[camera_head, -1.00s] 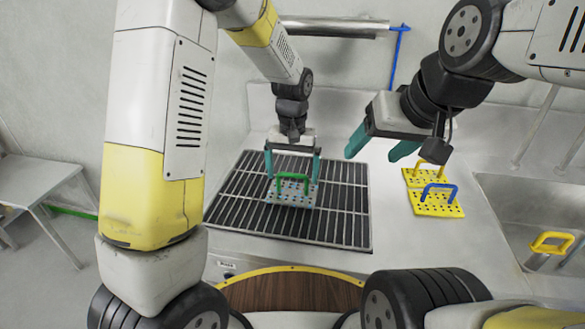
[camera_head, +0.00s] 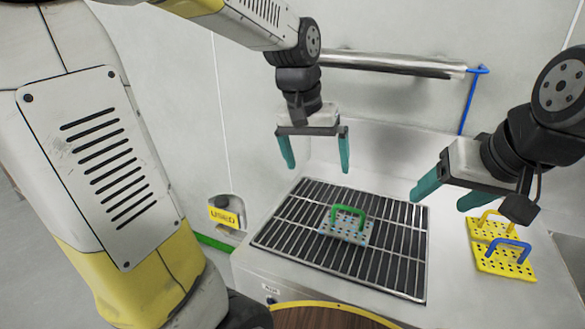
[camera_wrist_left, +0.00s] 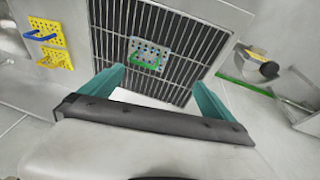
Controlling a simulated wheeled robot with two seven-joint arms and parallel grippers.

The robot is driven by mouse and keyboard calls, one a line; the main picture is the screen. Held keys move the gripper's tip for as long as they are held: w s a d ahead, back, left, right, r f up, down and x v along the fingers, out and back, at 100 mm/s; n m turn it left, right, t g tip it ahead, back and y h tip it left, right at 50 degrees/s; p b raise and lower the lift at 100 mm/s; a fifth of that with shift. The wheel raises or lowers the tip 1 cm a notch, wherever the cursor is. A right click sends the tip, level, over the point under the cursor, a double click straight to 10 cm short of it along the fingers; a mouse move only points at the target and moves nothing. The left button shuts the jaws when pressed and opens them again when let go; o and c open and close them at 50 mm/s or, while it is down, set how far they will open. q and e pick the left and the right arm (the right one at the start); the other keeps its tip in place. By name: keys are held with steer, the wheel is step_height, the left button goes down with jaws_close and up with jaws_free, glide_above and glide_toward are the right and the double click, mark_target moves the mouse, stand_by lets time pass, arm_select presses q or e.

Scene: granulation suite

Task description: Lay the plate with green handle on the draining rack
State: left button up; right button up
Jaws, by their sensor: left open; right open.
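The plate with the green handle (camera_head: 346,226) lies flat on the draining rack (camera_head: 290,235), near the rack's middle, with its handle up. It also shows in the left wrist view (camera_wrist_left: 149,53), on the rack's bars. My left gripper (camera_head: 317,165) is open and empty, raised above and behind the plate, apart from it. In the left wrist view its two teal fingers (camera_wrist_left: 158,82) are spread with nothing between them. My right gripper (camera_head: 443,198) is open and empty, above the counter to the right of the rack.
Yellow plates with a yellow handle (camera_head: 489,228) and a blue handle (camera_head: 507,262) lie on the counter right of the rack. A metal pipe (camera_head: 390,64) runs along the back wall.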

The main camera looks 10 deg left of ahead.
arm_select(q)
steer(key=s+a+r+t, duration=0.2)
steer(key=s+a, duration=0.3)
steer(key=s, duration=0.6)
steer(key=shift+s+a+r+n+t, duration=0.2)
steer(key=shift+a+n+t, duration=0.15)
steer(key=shift+t, duration=0.45)
steer(key=shift+c, duration=0.2)
